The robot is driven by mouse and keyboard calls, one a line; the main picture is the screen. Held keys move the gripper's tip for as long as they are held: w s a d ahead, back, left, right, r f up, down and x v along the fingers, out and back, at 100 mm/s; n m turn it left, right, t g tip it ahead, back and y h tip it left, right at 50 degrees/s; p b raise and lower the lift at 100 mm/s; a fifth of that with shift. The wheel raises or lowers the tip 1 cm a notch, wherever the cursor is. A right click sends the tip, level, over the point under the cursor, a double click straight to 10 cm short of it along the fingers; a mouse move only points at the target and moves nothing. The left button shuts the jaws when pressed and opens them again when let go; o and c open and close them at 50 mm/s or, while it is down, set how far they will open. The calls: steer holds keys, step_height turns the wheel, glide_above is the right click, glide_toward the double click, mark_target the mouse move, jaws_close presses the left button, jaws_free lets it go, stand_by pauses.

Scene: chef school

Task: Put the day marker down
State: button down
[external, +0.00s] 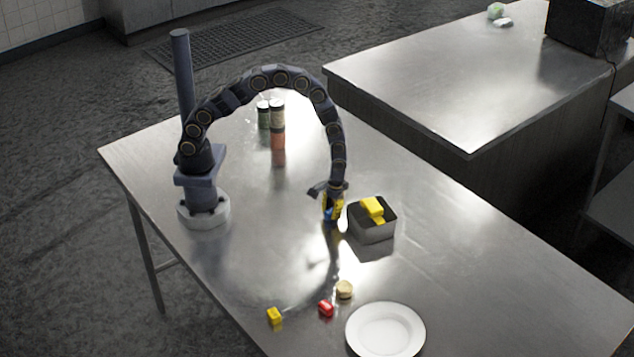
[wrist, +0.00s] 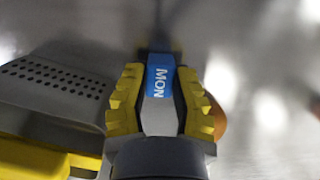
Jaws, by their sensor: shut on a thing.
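The day marker (wrist: 158,92) is a grey piece with a blue band lettered "MON", seen in the wrist view. My gripper (wrist: 160,98) has its yellow ridged fingers on both sides of the marker, shut on it. In the external view my gripper (external: 332,208) points down just left of a metal box, and a bit of the marker's blue (external: 329,214) shows between the fingers. I cannot tell whether the marker touches the table. Its lower part is hidden by the gripper.
A yellow block (external: 274,315), a red piece (external: 326,308), a tan round piece (external: 344,289) and a white plate (external: 385,331) lie near the front. Cans (external: 277,115) stand behind. The left table area is clear.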

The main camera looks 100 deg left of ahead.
steer(key=shift+f, duration=0.15)
steer(key=c, duration=1)
jaws_free()
steer(key=shift+o, duration=0.2)
step_height(320, 180, up, 12)
steer(key=w+a, duration=0.1)
steer(key=shift+r, duration=0.2)
steer(key=s+d+r+m, duration=0.3)
steer(key=s+r+m, duration=0.2)
steer(key=s+r, duration=0.7)
steer(key=shift+r, duration=0.45)
steer(key=shift+o, duration=0.8)
steer(key=s+r+m, duration=0.2)
steer(key=s, duration=0.5)
steer(key=s+r+m+y, duration=0.1)
steer(key=s+r+m, duration=0.1)
steer(key=s, duration=0.6)
steer(key=shift+s+d+r, duration=0.2)
steer(key=shift+s+r, duration=0.05)
steer(key=shift+r, duration=0.05)
steer(key=shift+o, duration=0.6)
steer(key=shift+s, duration=0.35)
